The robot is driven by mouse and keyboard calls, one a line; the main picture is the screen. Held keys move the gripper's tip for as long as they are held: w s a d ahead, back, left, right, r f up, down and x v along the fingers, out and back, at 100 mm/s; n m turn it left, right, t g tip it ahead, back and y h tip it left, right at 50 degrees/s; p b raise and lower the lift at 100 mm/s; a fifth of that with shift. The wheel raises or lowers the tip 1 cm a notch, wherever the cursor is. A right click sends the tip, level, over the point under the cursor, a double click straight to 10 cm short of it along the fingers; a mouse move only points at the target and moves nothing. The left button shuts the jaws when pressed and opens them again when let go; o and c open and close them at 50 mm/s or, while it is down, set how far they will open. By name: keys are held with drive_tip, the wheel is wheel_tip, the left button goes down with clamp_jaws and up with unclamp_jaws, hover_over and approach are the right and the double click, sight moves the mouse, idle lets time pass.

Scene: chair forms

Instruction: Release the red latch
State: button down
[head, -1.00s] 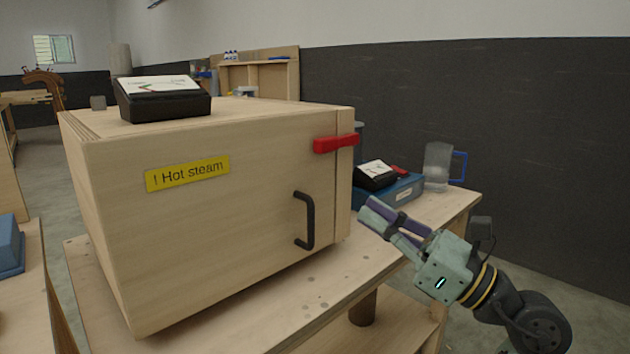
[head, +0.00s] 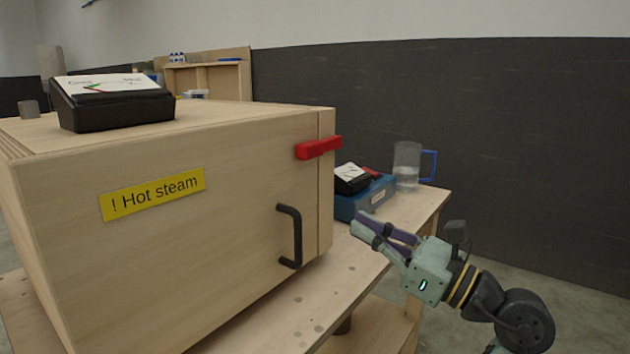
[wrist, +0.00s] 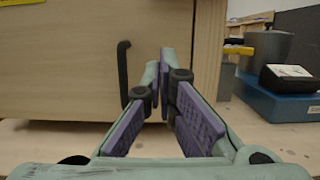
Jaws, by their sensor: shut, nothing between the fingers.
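The red latch (head: 318,148) lies level across the seam at the upper right edge of the front of the wooden box (head: 240,220). A black door handle (head: 289,236) is below it; it also shows in the wrist view (wrist: 123,75). My gripper (head: 357,228) is to the right of the handle and lower than the latch, apart from both in the head view. Its fingers are shut with nothing between them, and in the wrist view the fingertips (wrist: 159,68) point toward the box front. The latch is not visible in the wrist view.
A yellow "Hot steam" label (head: 153,194) is on the box front, and a black device (head: 112,102) sits on top. Right of the box are a blue case (head: 362,200) and a clear jug (head: 406,166) on the bench. Free room lies before the bench's right side.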

sight(299, 168)
drive_tip(key=p+x, duration=0.2)
drive_tip(key=x, duration=0.7)
drive_tip(key=shift+a+r, duration=0.2)
drive_tip(key=shift+r, duration=0.05)
drive_tip(key=r, duration=0.1)
drive_tip(key=r+p, duration=0.1)
drive_tip(key=r, duration=0.1)
drive_tip(key=shift+w+a+p, duration=0.2)
drive_tip(key=shift+w+p, duration=0.1)
drive_tip(key=shift+r, duration=0.45)
drive_tip(key=shift+r, duration=0.1)
drive_tip(key=shift+d+r+p, duration=0.1)
drive_tip(key=shift+p, duration=0.3)
drive_tip(key=shift+s+a+m, duration=0.1)
drive_tip(key=shift+a+m, duration=0.1)
drive_tip(key=shift+m, duration=0.2)
drive_tip(key=shift+r, duration=0.1)
